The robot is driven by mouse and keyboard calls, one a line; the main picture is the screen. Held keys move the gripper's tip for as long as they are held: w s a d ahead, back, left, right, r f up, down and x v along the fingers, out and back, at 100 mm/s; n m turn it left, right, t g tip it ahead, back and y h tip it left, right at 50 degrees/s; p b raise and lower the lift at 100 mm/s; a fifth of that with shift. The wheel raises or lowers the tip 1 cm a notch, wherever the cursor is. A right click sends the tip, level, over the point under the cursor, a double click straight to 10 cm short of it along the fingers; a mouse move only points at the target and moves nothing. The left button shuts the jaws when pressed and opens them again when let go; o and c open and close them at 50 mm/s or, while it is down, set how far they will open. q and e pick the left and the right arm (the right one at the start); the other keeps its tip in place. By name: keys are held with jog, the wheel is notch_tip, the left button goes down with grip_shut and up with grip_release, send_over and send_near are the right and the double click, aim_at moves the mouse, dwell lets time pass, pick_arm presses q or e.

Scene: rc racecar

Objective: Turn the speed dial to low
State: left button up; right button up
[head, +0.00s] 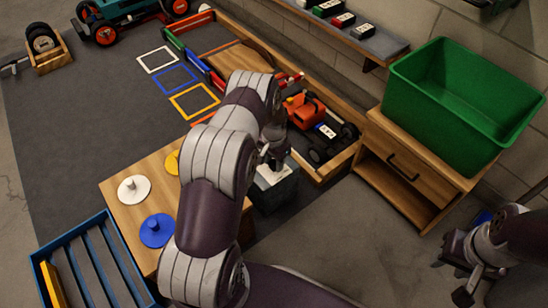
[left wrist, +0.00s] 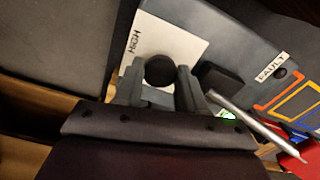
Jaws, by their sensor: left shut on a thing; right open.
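The speed dial is a round black knob (left wrist: 160,70) on a white plate (left wrist: 180,43) marked HIGH, seen in the left wrist view. My left gripper (left wrist: 160,88) is shut on the knob, one finger on each side. Which way the dial points cannot be told. The plate belongs to a grey control box (left wrist: 225,30) with a FAULT label, a black block and a thin metal rod. In the head view the box (head: 277,192) stands beside the wooden table, and my left arm hides the knob. My right gripper (head: 462,283) is open and empty at the lower right.
A wooden-walled track (head: 335,168) with an orange car (head: 304,110) lies behind the box. A green bin (head: 430,105) stands on a wooden drawer cabinet (head: 400,170). The wooden table (head: 120,190) holds coloured discs. A blue slotted tray (head: 100,275) is at lower left.

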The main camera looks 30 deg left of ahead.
pick_arm(q)
jog(key=n+p, duration=0.1)
jog(key=n, duration=0.2)
jog(key=shift+r+p, duration=0.1)
jog(key=shift+p, duration=0.3)
jog(key=shift+n+p, duration=0.6)
jog(key=shift+n, duration=1)
jog(key=o, duration=1.1)
jog(key=shift+c, duration=0.2)
